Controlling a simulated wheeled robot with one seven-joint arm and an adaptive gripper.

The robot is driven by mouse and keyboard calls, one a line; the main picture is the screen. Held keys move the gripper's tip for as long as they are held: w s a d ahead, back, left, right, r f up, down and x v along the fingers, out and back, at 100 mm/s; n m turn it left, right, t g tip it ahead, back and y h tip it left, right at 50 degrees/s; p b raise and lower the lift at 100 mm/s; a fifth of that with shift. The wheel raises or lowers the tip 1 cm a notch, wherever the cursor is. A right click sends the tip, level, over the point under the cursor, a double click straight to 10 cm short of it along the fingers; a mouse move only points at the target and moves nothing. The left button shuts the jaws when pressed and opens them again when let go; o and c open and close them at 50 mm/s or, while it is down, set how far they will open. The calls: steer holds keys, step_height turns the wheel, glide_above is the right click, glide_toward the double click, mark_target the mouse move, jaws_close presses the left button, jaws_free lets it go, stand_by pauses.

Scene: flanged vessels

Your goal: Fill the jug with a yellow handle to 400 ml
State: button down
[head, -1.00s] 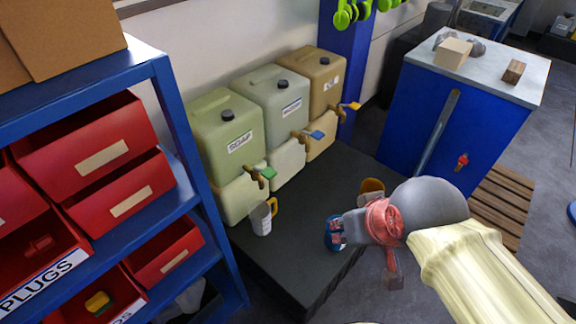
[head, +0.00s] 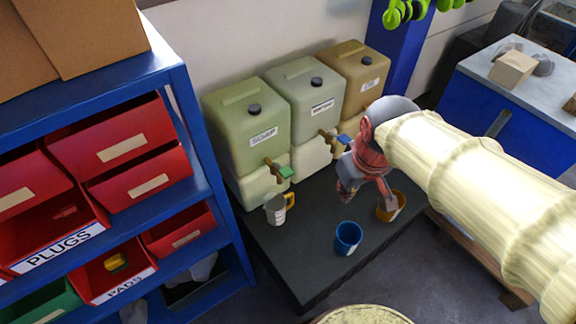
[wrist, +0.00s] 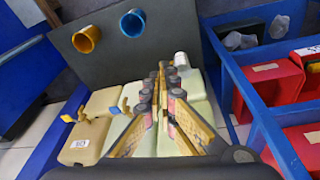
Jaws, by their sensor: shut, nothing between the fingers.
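The white jug with a yellow handle (head: 276,210) stands upright on the dark platform, just in front of the tank labelled SOAP (head: 248,125) and near its green-handled tap (head: 285,172). Its fill level cannot be made out. In the wrist view the white jug (wrist: 182,60) shows just past my fingertips, partly hidden by them. My gripper (head: 346,188) is above the platform, right of the jug in the head view and apart from it. In the wrist view the fingers of my gripper (wrist: 161,70) are together and empty.
A blue cup (head: 348,238) and an orange cup (head: 398,203) stand on the dark platform (head: 290,265). Two more tanks stand beside the soap tank; one has a blue-handled tap (head: 343,138). A blue shelf (head: 200,140) with red bins is at left.

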steer(key=w+a+f+n+g+p, duration=0.2)
steer(key=w+a+n+p, duration=0.3)
steer(key=w+a+n, duration=0.45)
steer(key=n+p, duration=0.3)
steer(key=n, duration=0.8)
glide_above(286, 172)
steer(key=s, duration=0.3)
steer(key=shift+w+f+g, duration=0.15)
steer(key=shift+f+g, duration=0.25)
steer(key=shift+f, duration=1)
step_height(286, 172, down, 14)
steer(key=b, duration=0.2)
steer(key=shift+f, duration=0.1)
